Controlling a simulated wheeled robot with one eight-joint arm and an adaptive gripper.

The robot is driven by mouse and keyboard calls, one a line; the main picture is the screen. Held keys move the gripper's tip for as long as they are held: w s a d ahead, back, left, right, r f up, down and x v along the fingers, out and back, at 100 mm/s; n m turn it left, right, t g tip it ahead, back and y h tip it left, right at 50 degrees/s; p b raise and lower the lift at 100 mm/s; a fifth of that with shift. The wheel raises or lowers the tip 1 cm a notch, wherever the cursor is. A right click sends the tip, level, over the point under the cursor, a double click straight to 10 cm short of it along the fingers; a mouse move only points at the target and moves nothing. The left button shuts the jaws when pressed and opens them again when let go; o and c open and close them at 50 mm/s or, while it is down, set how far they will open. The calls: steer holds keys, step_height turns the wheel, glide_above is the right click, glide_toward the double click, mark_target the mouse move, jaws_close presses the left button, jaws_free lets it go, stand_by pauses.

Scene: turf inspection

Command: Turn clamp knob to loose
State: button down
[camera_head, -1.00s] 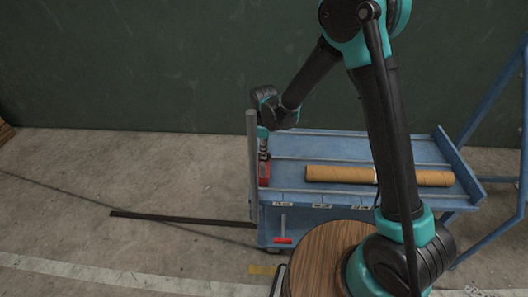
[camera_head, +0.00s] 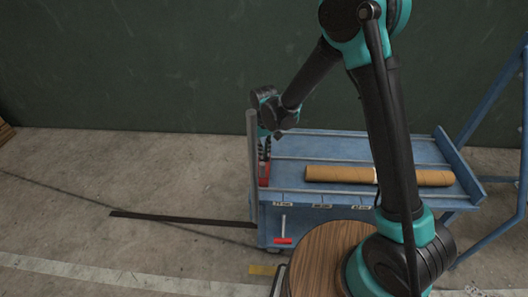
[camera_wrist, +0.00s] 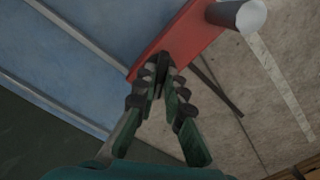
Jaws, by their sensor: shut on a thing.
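The red clamp (camera_head: 264,178) sits at the left edge of the blue cart, beside an upright grey post (camera_head: 251,165). In the wrist view the red clamp (camera_wrist: 185,38) runs from the middle to the upper right, up to the grey post (camera_wrist: 237,14). The dark clamp knob (camera_wrist: 162,66) is mostly hidden between the fingertips. My gripper (camera_wrist: 161,75) is shut on it, its fingers angled around it above the red body. In the head view my gripper (camera_head: 264,154) points down onto the clamp. The knob's setting cannot be read.
The blue cart (camera_head: 320,148) carries a brown tube (camera_head: 340,174) to the right of the clamp. A red handle (camera_head: 283,241) shows on its front. A dark bar (camera_head: 180,219) lies on the floor at left. A dark green wall stands behind.

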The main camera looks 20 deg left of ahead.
steer(key=m, duration=1.1)
steer(key=shift+m, duration=0.4)
stand_by(0.3)
steer(key=c, duration=1.6)
jaws_free()
steer(key=shift+r, duration=0.15)
step_height(320, 180, up, 12)
